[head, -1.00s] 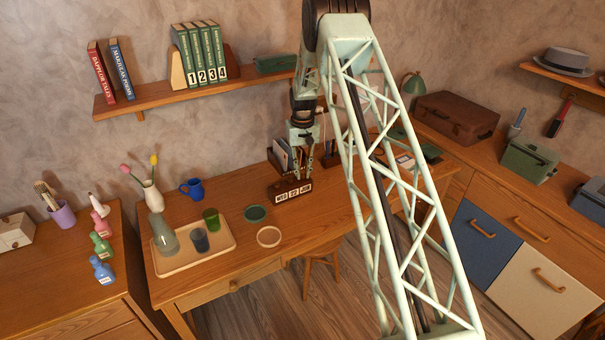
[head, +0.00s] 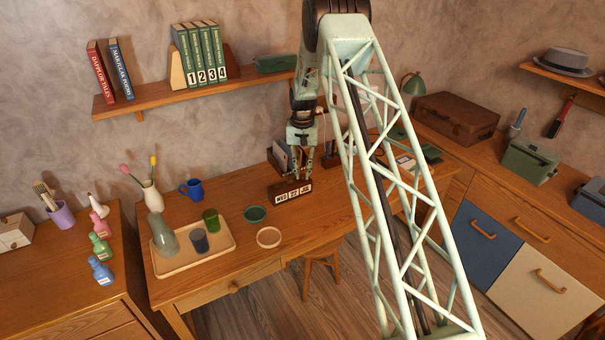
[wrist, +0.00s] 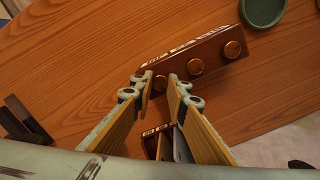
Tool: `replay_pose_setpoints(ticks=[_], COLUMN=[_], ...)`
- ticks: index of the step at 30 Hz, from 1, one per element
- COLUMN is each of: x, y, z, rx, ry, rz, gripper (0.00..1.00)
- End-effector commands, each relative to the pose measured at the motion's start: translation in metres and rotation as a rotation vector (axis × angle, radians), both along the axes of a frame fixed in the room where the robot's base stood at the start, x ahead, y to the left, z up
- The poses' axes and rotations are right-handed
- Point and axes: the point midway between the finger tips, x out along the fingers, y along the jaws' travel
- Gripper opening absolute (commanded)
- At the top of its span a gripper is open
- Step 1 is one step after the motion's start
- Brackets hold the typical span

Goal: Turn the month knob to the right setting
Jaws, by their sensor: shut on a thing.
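The block calendar (head: 290,191) stands on the desk and shows WED, a day number and a month too small to read surely. The month knob (wrist: 160,83) is the nearest one, at the left in that view. My gripper (wrist: 158,77) has its fingertips on either side of this knob and is shut on it. The middle knob (wrist: 195,66) and the far knob (wrist: 232,49) are free. In the head view my gripper (head: 309,178) is behind the calendar's right end; the knobs are hidden there.
A dark letter holder (head: 279,158) stands close behind the calendar. The desk in front of the calendar is clear.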

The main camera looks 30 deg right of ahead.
Motion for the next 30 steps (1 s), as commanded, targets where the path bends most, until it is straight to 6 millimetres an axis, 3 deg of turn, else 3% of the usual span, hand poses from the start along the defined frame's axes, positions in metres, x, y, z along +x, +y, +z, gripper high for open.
replay_pose_setpoints(ticks=[2,3,7,20,30], x=[0.000,0.000,0.000,0.000,0.001], y=[0.000,0.000,0.000,0.000,0.000], z=[0.000,0.000,0.000,0.003,0.030], rx=[-0.001,-0.001,0.000,-0.001,-0.001], ry=[-0.001,-0.001,0.000,-0.001,-0.002], rz=[0.000,0.000,0.001,0.001,0.001], gripper=[0.04,0.18,0.28,0.28,0.28])
